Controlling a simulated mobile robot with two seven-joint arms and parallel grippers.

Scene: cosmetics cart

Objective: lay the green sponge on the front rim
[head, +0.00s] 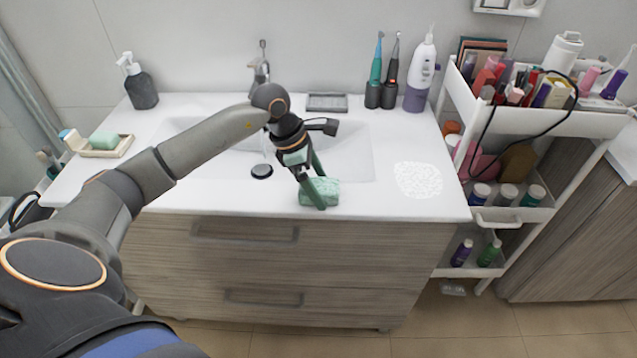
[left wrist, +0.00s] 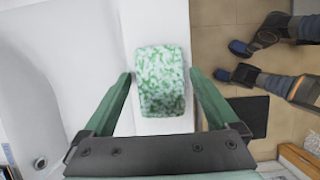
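The green sponge (head: 333,193) is a speckled green and white block at the front rim (head: 250,202) of the white sink counter, in front of the basin. In the left wrist view the sponge (left wrist: 161,82) is over the white rim strip. My left gripper (head: 319,191) reaches down at it with its green fingers on either side. In the left wrist view a narrow gap shows between the sponge and each finger, so the gripper is open around it. I cannot tell whether the sponge's underside fully touches the rim. My right gripper is not seen.
A black drain stopper (head: 262,171) lies left of the gripper. A white patterned patch (head: 418,180) is on the counter to the right. A soap dish (head: 108,146) with a pale green bar stands at the left end. The cart (head: 540,122) stands right of the counter.

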